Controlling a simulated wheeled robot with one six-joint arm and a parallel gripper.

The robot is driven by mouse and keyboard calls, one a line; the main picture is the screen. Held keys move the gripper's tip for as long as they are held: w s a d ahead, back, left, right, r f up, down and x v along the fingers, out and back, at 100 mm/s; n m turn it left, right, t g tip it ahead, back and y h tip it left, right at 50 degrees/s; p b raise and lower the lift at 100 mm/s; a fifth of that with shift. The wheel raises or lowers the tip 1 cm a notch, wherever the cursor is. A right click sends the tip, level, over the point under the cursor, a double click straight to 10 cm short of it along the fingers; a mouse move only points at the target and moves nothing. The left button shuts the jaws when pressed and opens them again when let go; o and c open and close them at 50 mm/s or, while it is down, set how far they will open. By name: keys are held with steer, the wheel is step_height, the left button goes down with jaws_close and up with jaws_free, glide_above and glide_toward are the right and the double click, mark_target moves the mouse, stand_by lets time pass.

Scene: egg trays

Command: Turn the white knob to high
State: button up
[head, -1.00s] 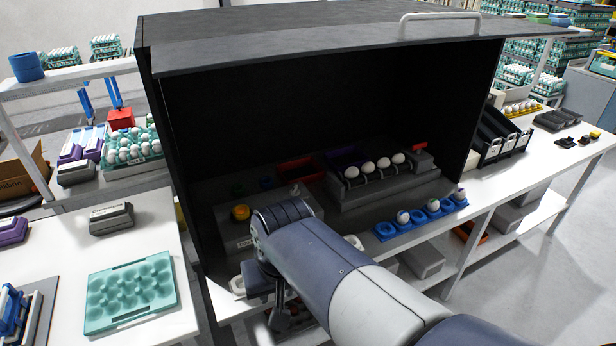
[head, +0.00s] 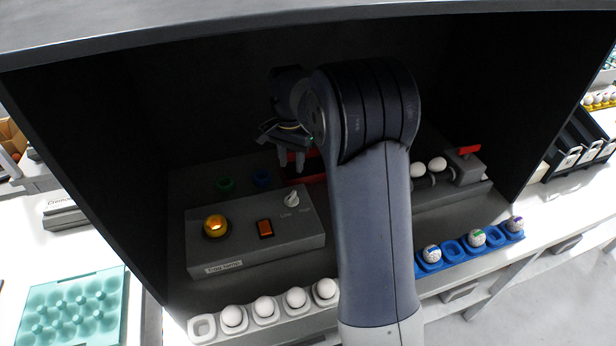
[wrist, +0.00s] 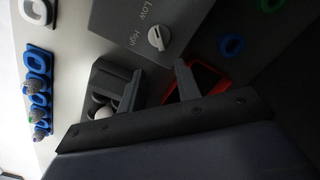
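The white knob (head: 291,199) stands on the sloped top of a grey control box (head: 250,243), with "Low" printed at its left and "High" at its right. In the wrist view the white knob (wrist: 158,39) shows beyond the fingertips, near the "Low" and "High" labels. I cannot tell for sure which label its pointer faces. My gripper (head: 289,166) is above and behind the knob, apart from it, with its fingers spread and nothing between them. Both fingers of my gripper (wrist: 160,74) also show in the wrist view.
A white egg tray (head: 203,327) lies in front. A blue egg tray (head: 430,266) is at right. A green ring (head: 225,184) and red tray (head: 303,178) lie behind. Dark hood walls enclose the space.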

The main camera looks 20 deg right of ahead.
mark_target(293, 193)
step_height(293, 193, down, 11)
steer(key=shift+r+p, duration=0.1)
steer(key=shift+p, duration=0.85)
steer(key=shift+c, duration=0.5)
jaws_close()
